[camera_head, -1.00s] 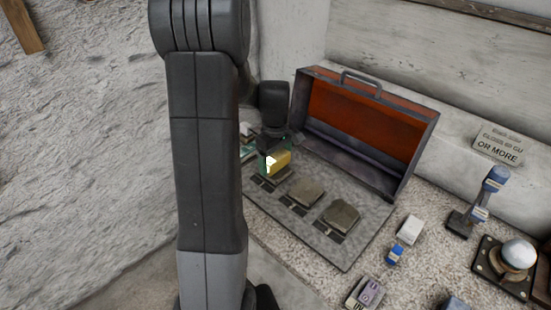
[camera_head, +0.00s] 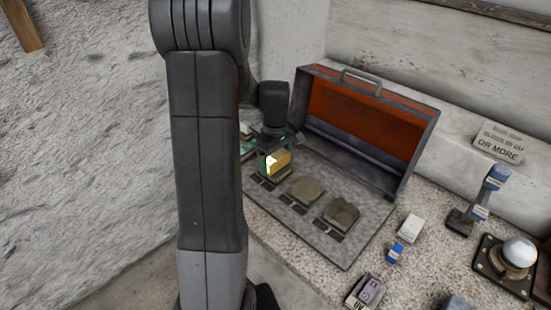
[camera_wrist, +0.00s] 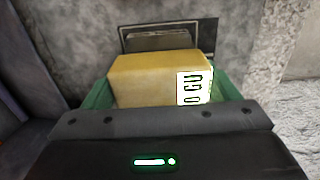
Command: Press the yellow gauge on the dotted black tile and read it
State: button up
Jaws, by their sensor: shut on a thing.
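The yellow gauge (camera_head: 281,158) is a small block held between the green fingers of my gripper (camera_head: 274,165). In the wrist view the gauge (camera_wrist: 145,78) fills the space between the fingers, and its white display reads "0 GU". In the head view the gauge is over the far-left end of the grey case floor, near the leftmost sample place. I cannot tell whether it touches anything below. Dots on a black tile cannot be made out; the wrist view shows a dark-framed grey piece (camera_wrist: 160,41) beyond the gauge.
The open case has a red-lined lid (camera_head: 355,125). Two grey-brown slabs (camera_head: 306,190) (camera_head: 341,213) lie to the right. Beyond are a white block (camera_head: 410,229), a purple UV box (camera_head: 365,291), a blue-topped stand (camera_head: 481,205), a white sphere on a base (camera_head: 518,252) and an "OR MORE" sign (camera_head: 499,143).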

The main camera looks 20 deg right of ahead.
aim_at(276, 156)
dwell(0.5)
jog(key=shift+r+p, duration=2.65)
jog(key=shift+r, duration=0.85)
jog(key=shift+s+f, duration=0.1)
